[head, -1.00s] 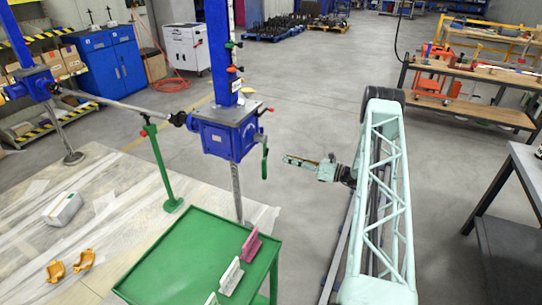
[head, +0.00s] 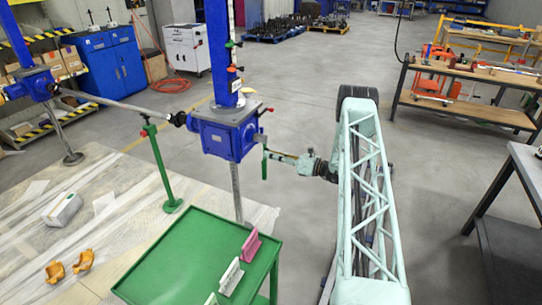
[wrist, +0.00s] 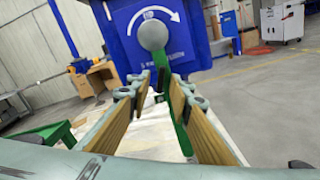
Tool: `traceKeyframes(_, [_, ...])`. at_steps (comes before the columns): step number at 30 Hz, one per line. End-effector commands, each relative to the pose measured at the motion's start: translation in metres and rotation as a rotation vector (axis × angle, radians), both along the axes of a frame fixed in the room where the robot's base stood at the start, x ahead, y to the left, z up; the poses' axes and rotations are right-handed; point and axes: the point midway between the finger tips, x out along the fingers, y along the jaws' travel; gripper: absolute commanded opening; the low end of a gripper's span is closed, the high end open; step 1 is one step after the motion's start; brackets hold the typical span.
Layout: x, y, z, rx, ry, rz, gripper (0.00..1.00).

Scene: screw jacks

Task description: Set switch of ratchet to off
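The screw jack's blue gearbox (head: 222,138) stands in the middle of the head view. The green ratchet (head: 264,168) hangs down at its right side. In the wrist view the ratchet (wrist: 181,132) shows below a grey round shaft end (wrist: 153,35) on the blue gearbox face (wrist: 120,45). My gripper (head: 276,155) is close to the ratchet from the right. In the wrist view my gripper (wrist: 160,88) is open, with tan pads on both sides and the green ratchet seen between them. I cannot make out the switch or its setting.
A green table (head: 190,262) with a pink and white parts stands in front of the jack. A green stand (head: 160,170) supports the long shaft (head: 120,104) at the left.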

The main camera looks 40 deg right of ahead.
Motion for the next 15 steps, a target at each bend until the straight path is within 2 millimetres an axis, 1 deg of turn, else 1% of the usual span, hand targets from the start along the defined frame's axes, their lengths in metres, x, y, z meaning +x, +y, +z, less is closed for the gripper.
traceKeyframes(8, [0.0004, -0.0001, 0.0000, 0.000, 0.000, 0.000, 0.19])
traceKeyframes(12, [0.0003, -0.0001, 0.0000, 0.000, 0.000, 0.000, 0.07])
traceKeyframes(14, [0.0002, -0.0002, 0.0000, 0.000, 0.000, -0.001, 0.01])
traceKeyframes(15, [0.0002, -0.0002, 0.0000, 0.000, 0.000, -0.001, 0.00])
